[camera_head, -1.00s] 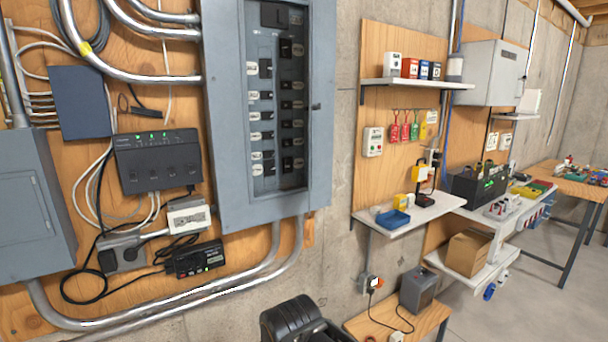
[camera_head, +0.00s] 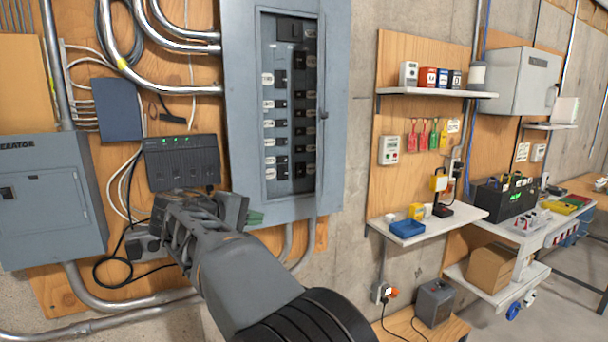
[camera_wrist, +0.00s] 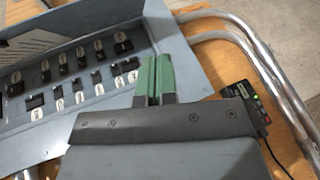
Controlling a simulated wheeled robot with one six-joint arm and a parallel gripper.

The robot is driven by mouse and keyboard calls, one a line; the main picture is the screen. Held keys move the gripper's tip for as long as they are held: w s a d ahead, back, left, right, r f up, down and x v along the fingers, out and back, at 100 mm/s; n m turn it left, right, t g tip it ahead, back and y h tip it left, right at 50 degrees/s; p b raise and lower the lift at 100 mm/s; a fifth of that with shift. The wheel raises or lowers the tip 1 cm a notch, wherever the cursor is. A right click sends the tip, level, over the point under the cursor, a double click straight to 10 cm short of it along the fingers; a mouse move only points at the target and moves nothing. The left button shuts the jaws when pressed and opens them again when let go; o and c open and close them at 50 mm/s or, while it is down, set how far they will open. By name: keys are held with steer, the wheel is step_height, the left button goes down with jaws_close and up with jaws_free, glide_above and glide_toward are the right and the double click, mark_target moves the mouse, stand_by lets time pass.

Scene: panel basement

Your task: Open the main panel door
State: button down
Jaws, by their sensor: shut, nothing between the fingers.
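The grey main panel (camera_head: 244,115) is on the plywood at the centre of the head view. Rows of black breakers (camera_head: 281,103) with white labels show through its tall opening. A small dark latch (camera_head: 323,115) sits at the opening's right edge. I cannot clearly tell the door from the cover around it. My gripper (camera_head: 257,217) is in front of the panel's lower edge, well below the latch, shut and empty. In the wrist view, its green fingers (camera_wrist: 159,62) are together over the panel's grey face (camera_wrist: 192,72). Whether they touch it is unclear.
A smaller grey box (camera_head: 45,215) is at the left, with a black device (camera_head: 182,162) and cables beside it. Metal conduits (camera_head: 140,298) run below the panel. Right of the panel is bare concrete, then a shelf (camera_head: 430,225) holding a blue tray.

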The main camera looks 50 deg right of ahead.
step_height(320, 180, up, 7)
steer(key=w+d+m+g+h, duration=0.2)
steer(key=d+g+h, duration=0.1)
steer(key=h, duration=0.1)
steer(key=s+d+p, duration=0.4)
steer(key=d, duration=0.7)
steer(key=shift+s+r, duration=0.25)
steer(key=shift+s, duration=0.15)
steer(key=shift+d, duration=0.1)
